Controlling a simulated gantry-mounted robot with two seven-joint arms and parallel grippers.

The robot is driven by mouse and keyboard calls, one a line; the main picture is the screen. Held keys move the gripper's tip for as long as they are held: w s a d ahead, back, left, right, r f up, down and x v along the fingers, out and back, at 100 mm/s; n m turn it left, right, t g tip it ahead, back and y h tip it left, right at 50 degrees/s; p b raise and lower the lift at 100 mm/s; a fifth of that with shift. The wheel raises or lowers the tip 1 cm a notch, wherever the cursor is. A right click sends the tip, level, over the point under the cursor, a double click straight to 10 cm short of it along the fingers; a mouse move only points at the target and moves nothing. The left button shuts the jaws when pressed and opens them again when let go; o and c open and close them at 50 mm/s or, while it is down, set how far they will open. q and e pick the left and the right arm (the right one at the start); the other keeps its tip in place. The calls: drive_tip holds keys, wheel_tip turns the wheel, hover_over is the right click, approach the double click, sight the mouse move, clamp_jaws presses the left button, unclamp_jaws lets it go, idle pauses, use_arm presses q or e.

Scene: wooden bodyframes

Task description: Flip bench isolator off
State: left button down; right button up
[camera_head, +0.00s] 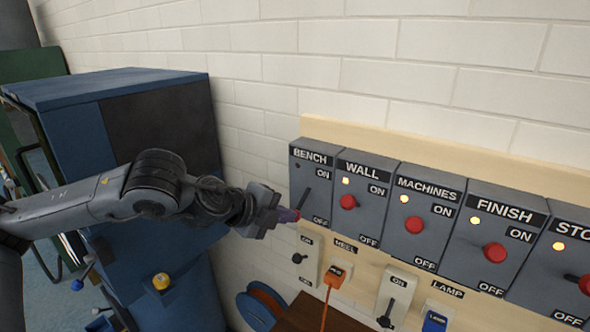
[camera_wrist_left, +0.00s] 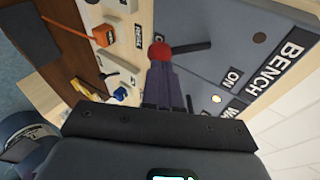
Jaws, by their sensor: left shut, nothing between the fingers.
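The bench isolator (camera_head: 312,168) is the leftmost grey box in the wall row, labelled BENCH with ON above and OFF below. Its black lever (camera_head: 304,196) slants down toward the OFF side, and its small lamp (camera_head: 297,165) is dark. In the left wrist view the lever (camera_wrist_left: 188,48) ends in a red knob (camera_wrist_left: 160,51). My left gripper (camera_head: 288,214) is shut and empty, its fingertips (camera_wrist_left: 160,76) at the knob end of the lever. I cannot tell whether they touch the knob. My right gripper is out of view.
WALL (camera_head: 359,190), MACHINES (camera_head: 421,210) and FINISH (camera_head: 492,235) isolators stand close on the right, with yellow lamps lit. Below are a white switch (camera_head: 305,260), an orange plug (camera_head: 337,274) and a lamp switch (camera_head: 396,290). A blue cabinet (camera_head: 100,90) stands behind my left arm.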

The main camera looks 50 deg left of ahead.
use_arm(q)
drive_tip(key=shift+f+b, duration=0.35)
drive_tip(key=shift+f, duration=0.1)
idle(0.3)
drive_tip(key=d+v, duration=0.1)
drive_tip(key=v, duration=1.2)
drive_tip(key=shift+s+d+r+b, duration=0.2)
drive_tip(key=shift+d+r+b, duration=0.15)
drive_tip(key=shift+r+b, duration=0.1)
drive_tip(key=shift+f, duration=0.1)
